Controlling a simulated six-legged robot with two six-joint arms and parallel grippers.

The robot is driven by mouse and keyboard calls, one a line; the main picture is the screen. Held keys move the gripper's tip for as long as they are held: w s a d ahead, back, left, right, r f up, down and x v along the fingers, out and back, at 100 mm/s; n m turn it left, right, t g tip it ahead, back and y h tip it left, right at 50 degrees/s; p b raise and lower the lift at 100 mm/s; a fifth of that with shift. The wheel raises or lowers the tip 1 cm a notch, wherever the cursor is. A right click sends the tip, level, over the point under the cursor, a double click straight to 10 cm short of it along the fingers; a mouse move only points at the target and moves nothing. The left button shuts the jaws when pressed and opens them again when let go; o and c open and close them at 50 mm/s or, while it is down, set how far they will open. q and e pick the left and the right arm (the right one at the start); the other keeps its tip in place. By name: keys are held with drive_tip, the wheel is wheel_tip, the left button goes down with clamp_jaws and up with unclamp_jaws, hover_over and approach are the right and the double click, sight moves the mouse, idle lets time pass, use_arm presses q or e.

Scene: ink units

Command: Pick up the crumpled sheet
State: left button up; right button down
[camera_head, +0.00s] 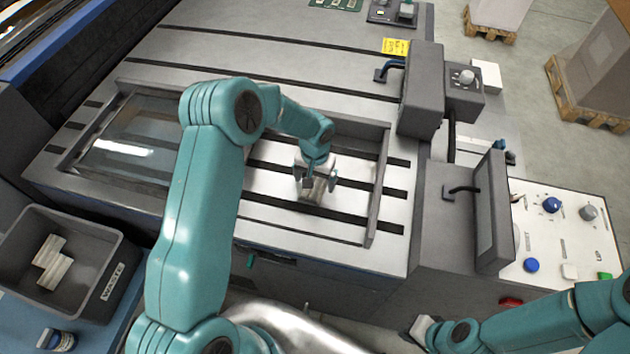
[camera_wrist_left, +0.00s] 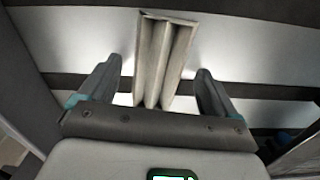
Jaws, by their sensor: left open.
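The crumpled sheet (camera_wrist_left: 165,55) is a pale, pleated piece with several folds. It lies on the slotted metal bed of the machine, and in the head view the sheet (camera_head: 319,193) is partly covered by my gripper. My left gripper (camera_head: 318,184) is above it, pointing down. In the left wrist view the left gripper (camera_wrist_left: 158,72) is open, with one finger on each side of the sheet and a visible gap on both sides. My right gripper (camera_head: 424,328) is low at the right, away from the sheet; its fingers are not clear.
A grey waste bin (camera_head: 103,247) with pale folded pieces (camera_head: 53,265) stands at the left. A raised frame (camera_head: 376,190) borders the bed, with a clear panel (camera_head: 130,140) at left. A grey box (camera_head: 422,90) and a control panel (camera_head: 565,235) are at right.

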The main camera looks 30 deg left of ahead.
use_arm(q)
drive_tip(key=shift+d, duration=0.15)
drive_tip(key=shift+w, duration=0.1)
drive_tip(key=c, duration=1)
drive_tip(key=shift+c, duration=0.6)
